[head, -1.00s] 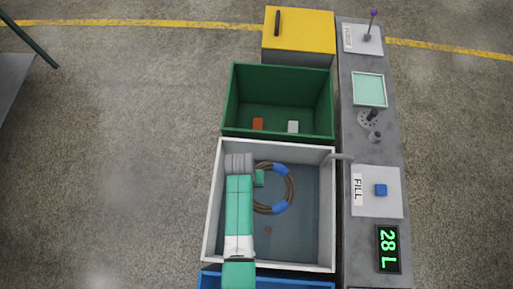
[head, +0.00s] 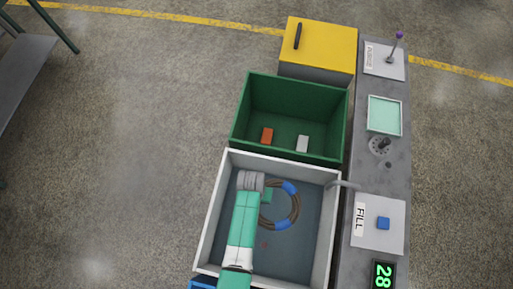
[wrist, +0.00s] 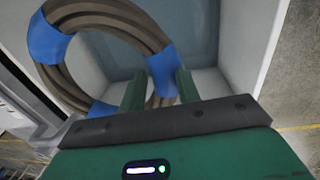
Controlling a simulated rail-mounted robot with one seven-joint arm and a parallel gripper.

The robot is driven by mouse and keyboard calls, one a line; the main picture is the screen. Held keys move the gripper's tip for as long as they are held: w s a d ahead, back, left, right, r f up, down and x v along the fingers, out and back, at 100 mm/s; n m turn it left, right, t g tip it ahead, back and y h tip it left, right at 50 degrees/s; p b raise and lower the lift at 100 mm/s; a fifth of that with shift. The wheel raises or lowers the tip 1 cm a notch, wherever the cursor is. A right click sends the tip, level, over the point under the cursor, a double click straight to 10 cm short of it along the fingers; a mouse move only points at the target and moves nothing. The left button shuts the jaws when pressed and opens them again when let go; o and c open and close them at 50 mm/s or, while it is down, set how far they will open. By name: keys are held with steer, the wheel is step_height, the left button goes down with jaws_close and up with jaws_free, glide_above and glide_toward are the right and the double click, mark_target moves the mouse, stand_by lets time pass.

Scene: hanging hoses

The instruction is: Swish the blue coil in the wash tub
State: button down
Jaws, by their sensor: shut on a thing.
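The blue coil is a ring of brown hose (head: 297,207) with blue bands, inside the white-walled wash tub (head: 328,235). My gripper (head: 267,196) reaches down into the tub at the coil's left side and is shut on the coil. In the wrist view, the coil (wrist: 88,12) fills the upper left, with a blue band by the fingers of my gripper (wrist: 160,88). The coil's height above the tub floor cannot be told. My arm hides part of the tub's left side.
A green bin (head: 240,125) with an orange block (head: 267,136) and a white block (head: 302,144) stands behind the tub. A yellow box (head: 325,40) is beyond it. A grey console (head: 385,170) with a FILL button (head: 383,223) and a spout (head: 345,185) runs along the right. Open floor lies left.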

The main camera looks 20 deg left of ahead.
step_height(320, 180, down, 37)
steer(key=b, duration=3.3)
steer(key=shift+f, duration=0.15)
steer(key=shift+w+d, duration=0.2)
steer(key=shift+d, duration=0.95)
steer(key=shift+w+d, duration=0.15)
steer(key=shift+d, duration=1)
steer(key=shift+s+a, duration=0.2)
steer(key=shift+a, duration=1.35)
steer(key=shift+s+a, duration=0.15)
steer(key=shift+a, duration=1.35)
steer(key=shift+s+a, duration=0.2)
steer(key=shift+a, duration=1.35)
steer(key=shift+d, duration=0.1)
